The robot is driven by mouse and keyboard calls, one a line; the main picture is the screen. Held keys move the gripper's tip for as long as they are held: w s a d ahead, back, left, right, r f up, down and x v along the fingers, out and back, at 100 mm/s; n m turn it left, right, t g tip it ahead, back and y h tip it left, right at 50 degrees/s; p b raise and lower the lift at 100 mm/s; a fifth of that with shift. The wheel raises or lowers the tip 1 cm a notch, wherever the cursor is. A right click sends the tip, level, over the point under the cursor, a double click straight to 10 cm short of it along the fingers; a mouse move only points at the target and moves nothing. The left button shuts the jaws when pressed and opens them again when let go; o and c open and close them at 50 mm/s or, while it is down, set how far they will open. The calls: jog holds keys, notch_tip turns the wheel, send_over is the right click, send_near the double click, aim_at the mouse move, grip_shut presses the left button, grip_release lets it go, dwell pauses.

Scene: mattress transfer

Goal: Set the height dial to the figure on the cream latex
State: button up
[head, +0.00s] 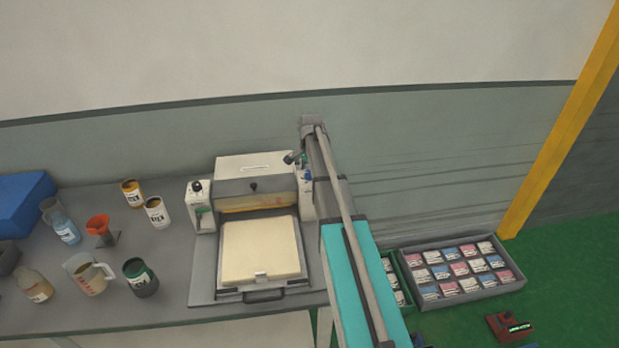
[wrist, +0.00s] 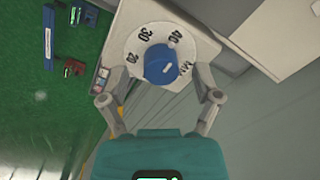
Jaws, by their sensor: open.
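The cream latex (head: 260,250) is a square slab in the tray of the press-like machine (head: 254,180) in the head view. A small tag lies at its front edge; its figure is too small to read. My arm covers the machine's right side.
A grey crate of small labelled packs (head: 520,284) and a green crate (head: 400,300) are at right. A yellow post (head: 560,120) stands at the far right.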

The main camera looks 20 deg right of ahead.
jog(key=shift+f+b, duration=0.3)
jog(key=shift+f, duration=0.2)
jog(key=c, duration=1)
jog(key=shift+d, duration=0.25)
grip_shut()
jog(key=shift+a, duration=0.2)
